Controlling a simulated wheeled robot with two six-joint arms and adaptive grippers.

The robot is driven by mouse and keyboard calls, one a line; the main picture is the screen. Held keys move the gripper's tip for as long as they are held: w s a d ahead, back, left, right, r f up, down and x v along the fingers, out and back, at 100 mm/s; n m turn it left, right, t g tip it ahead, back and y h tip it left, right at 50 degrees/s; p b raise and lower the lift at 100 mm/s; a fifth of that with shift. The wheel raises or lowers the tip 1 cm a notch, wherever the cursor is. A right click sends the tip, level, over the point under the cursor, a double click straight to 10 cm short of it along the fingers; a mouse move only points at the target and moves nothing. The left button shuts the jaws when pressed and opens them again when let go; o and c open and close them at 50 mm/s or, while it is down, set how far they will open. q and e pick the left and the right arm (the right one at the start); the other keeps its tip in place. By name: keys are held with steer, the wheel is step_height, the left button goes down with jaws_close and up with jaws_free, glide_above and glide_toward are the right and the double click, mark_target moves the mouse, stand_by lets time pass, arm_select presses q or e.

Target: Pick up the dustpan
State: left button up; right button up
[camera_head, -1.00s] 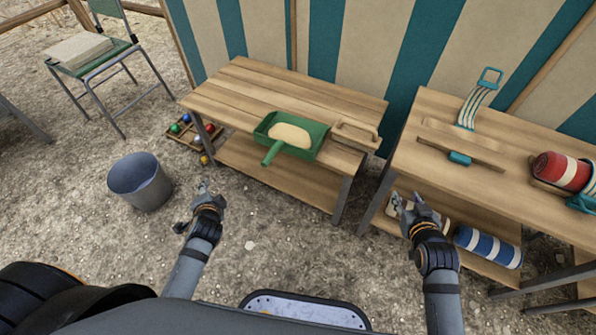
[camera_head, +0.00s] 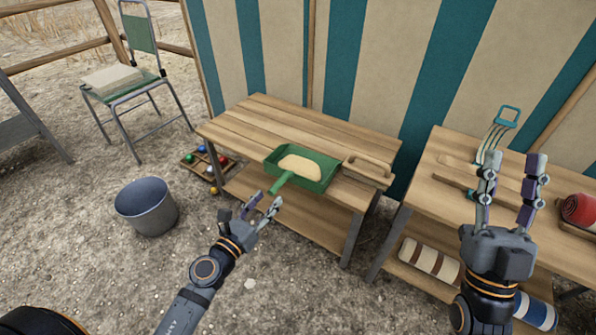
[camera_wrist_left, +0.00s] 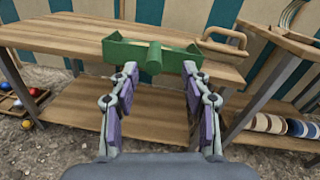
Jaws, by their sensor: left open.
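The green dustpan (camera_head: 318,176) lies on the left wooden table near its front edge, holding a pale sandy heap (camera_head: 300,166). Its handle (camera_head: 281,183) sticks out over the front edge toward me. My left gripper (camera_head: 263,207) is open and empty, just in front of and below the handle. In the left wrist view the dustpan (camera_wrist_left: 180,58) shows ahead, with the handle end (camera_wrist_left: 154,58) between and beyond the two fingers (camera_wrist_left: 158,75). My right gripper (camera_head: 512,165) is open, pointing up in front of the right table, with nothing between its fingers.
A grey bucket (camera_head: 146,212) stands on the ground at left. A tray of coloured balls (camera_head: 196,166) lies beside the table.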

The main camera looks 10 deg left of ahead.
mark_target(285, 175)
arm_select(q)
steer(key=p+x, duration=0.1)
steer(key=x, duration=0.4)
steer(key=shift+w, duration=0.15)
arm_select(e)
steer(key=w+f+m+g+h, duration=0.1)
steer(key=w+f+g+h, duration=0.1)
steer(key=w+f+g, duration=0.55)
arm_select(q)
steer(key=x, duration=0.4)
steer(key=shift+w+a+f+b, duration=0.2)
steer(key=shift+a+f+b, duration=0.05)
steer(key=shift+f+b, duration=0.1)
steer(key=shift+w+d, duration=0.1)
steer(key=shift+w, duration=0.35)
arm_select(e)
steer(key=s+r+t, duration=0.4)
steer(key=s+t, duration=0.1)
steer(key=shift+r+t+y, duration=0.35)
steer(key=shift+y, duration=0.05)
steer(key=shift+s, duration=0.1)
arm_select(q)
jaws_close()
